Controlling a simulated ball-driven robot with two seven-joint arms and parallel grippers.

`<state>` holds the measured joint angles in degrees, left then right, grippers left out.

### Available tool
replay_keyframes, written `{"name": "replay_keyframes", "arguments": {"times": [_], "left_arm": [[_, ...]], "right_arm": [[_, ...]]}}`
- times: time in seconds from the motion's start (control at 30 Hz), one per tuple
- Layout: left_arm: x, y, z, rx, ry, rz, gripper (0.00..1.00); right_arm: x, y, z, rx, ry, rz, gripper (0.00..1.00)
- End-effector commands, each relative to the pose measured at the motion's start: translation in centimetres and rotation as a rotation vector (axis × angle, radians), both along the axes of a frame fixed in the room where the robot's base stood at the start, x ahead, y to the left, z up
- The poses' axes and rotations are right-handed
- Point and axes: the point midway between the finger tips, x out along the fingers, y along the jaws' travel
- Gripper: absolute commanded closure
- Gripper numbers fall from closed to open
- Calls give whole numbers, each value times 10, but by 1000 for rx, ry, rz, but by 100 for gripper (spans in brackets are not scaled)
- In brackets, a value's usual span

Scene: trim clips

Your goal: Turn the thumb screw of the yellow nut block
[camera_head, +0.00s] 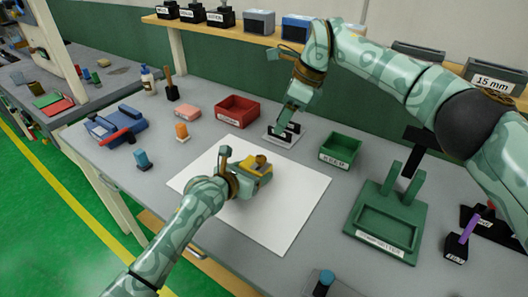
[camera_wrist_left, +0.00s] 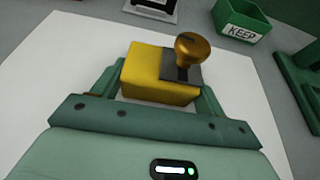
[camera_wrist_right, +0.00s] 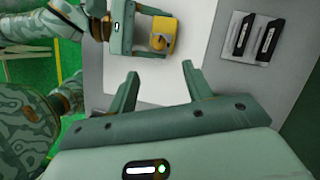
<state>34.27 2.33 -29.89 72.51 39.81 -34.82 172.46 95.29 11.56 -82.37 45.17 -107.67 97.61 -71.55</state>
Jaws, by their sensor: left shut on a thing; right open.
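The yellow nut block (camera_head: 246,178) is over the white sheet (camera_head: 278,218), held between the jaws of my left gripper (camera_head: 242,172). In the left wrist view the block (camera_wrist_left: 150,72) sits between both fingers, with a dark plate and a brass thumb screw (camera_wrist_left: 189,52) on its top right. The screw also shows in the head view (camera_head: 261,160). I cannot tell whether the block touches the sheet. My right gripper (camera_wrist_right: 160,82) is open and empty. In the head view it is higher, near the grey plate with two black pieces (camera_head: 284,134).
A red bin (camera_head: 238,110) and a green KEEP bin (camera_head: 340,149) stand behind the sheet. A green fixture with two uprights (camera_head: 388,218) stands to the right. A blue vise-like tool (camera_head: 116,124) and small blue and orange pieces are at left. A shelf (camera_head: 245,34) runs along the back.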

Motion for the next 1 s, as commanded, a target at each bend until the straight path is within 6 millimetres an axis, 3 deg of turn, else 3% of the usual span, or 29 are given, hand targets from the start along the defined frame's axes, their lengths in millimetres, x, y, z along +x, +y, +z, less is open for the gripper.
{"name": "replay_keyframes", "arguments": {"times": [0.1, 0.27, 0.7, 1.0], "left_arm": [[0, 0, -1, 1, 2, 0, 55], [0, 0, -1, 1, 2, 0, 55], [0, 0, -1, 1, 2, 0, 55], [0, 0, -1, 1, 2, 0, 55]], "right_arm": [[-1, 1, 0, 3, -48, 128, 50], [-1, 5, -8, -1, -74, 193, 50], [1, 39, -89, -1, -74, 192, 50], [2, 47, -111, -3, -76, 191, 50]]}}
